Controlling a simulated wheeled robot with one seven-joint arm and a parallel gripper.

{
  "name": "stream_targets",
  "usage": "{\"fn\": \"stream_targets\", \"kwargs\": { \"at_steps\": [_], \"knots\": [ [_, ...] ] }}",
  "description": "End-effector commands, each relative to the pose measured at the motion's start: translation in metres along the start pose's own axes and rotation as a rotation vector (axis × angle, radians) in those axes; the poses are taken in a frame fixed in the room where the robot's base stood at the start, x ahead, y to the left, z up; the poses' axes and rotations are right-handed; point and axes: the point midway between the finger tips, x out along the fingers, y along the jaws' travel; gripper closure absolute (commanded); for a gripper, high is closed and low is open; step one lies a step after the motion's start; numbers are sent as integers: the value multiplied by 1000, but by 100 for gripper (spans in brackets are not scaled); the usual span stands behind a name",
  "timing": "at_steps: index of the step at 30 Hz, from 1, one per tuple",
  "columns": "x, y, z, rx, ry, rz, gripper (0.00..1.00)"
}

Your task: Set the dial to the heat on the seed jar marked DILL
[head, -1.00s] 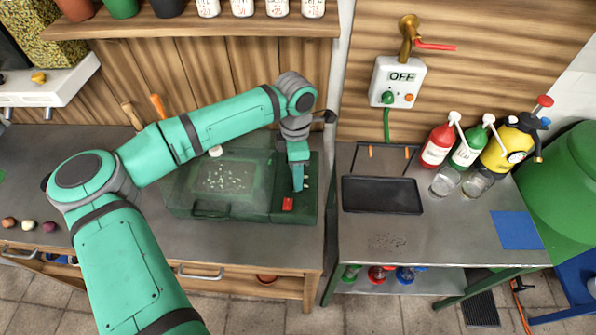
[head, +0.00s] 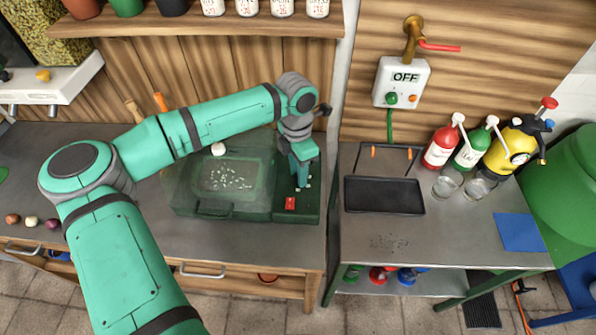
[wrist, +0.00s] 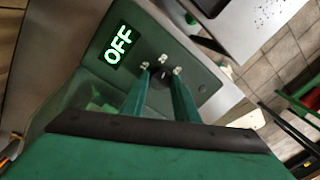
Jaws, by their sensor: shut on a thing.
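A green case with a clear lid (head: 222,178) sits on the left bench, with seeds under the lid. Its right-hand panel (head: 310,207) has a red switch (head: 290,203). In the wrist view a display on the panel (wrist: 119,45) reads OFF. My gripper (wrist: 161,73) points down at the panel and is shut on a dark dial (wrist: 159,82), which its fingers partly hide. It also shows in the head view (head: 301,185). White marks (wrist: 164,60) surround the dial. White seed jars (head: 247,6) stand on the shelf; their labels are too small to read.
A wall box (head: 402,82) also reads OFF. The right bench holds a black tray (head: 384,196), spray bottles (head: 440,148) and a yellow sprayer (head: 512,146). Several small round things (head: 31,222) lie at the left bench's front edge.

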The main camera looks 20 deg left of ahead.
Motion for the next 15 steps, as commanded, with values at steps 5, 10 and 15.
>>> {"fn": "stream_targets", "kwargs": {
  "at_steps": [5,10,15],
  "knots": [
    [-1,0,3,-93,-16,0,95],
    [-1,0,2,-153,-20,0,95],
    [-1,0,2,-179,-22,0,95]
  ]
}}
